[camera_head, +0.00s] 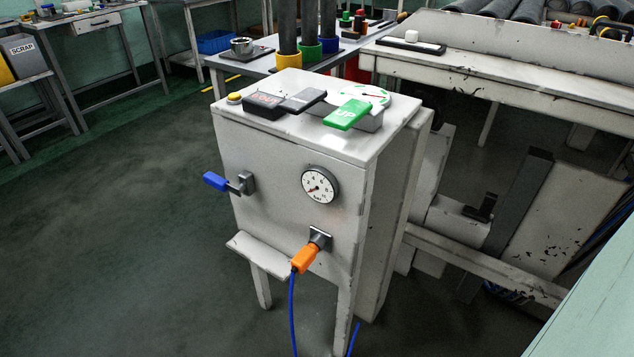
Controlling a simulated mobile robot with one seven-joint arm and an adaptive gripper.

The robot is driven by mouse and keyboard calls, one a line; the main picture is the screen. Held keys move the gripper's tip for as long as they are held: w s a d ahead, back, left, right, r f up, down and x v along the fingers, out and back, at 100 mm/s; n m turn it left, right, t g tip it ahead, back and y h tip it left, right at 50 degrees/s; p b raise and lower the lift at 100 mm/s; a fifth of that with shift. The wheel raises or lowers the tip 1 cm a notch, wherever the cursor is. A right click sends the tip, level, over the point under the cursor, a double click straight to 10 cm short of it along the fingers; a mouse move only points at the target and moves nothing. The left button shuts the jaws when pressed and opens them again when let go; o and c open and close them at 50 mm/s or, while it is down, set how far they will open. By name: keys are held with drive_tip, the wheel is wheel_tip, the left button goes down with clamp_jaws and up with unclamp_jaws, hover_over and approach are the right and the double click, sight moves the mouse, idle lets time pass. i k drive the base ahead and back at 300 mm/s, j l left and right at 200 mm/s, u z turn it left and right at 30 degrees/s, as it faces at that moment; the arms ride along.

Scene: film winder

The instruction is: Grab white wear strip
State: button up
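A white control cabinet (285,170) stands in the middle, with a gauge (320,186), blue lever (215,181), orange plug (305,259) and green "UP" piece (347,114). A grey table (232,66) stands behind. Floor at left is clear.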

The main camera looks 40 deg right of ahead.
sight(411, 37)
drive_tip(key=z, duration=1.5)
